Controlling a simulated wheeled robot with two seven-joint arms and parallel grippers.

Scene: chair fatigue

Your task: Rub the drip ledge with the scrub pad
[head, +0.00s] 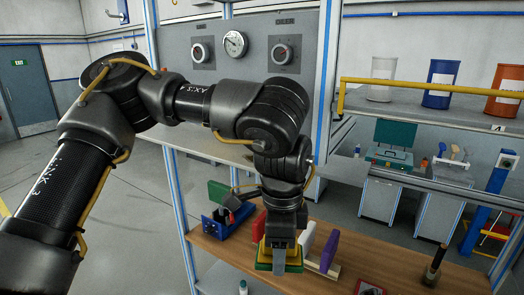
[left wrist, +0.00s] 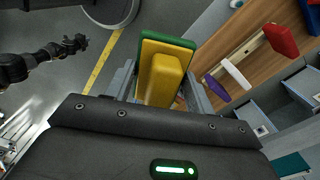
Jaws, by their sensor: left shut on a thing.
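My left gripper (head: 278,262) points down over the front edge of the wooden bench and is shut on the scrub pad (head: 264,266). In the left wrist view the pad shows a yellow grip block (left wrist: 165,75) on a green base (left wrist: 150,44), between the gripper's fingers. In the head view the gripper hides part of the pad. A pale ledge (head: 215,146) runs below the gauge panel, partly behind my left arm; I cannot tell whether it is the drip ledge. What seems to be my right gripper (left wrist: 78,43) is small in the left wrist view, its jaws unclear.
On the bench (head: 345,275), a rack holds a white block (head: 306,240) and a purple block (head: 329,251), near a red block (head: 258,226). A blue caddy (head: 217,226) stands left, a dark-handled brush (head: 434,264) right. Blue-edged posts (head: 323,80) frame the station.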

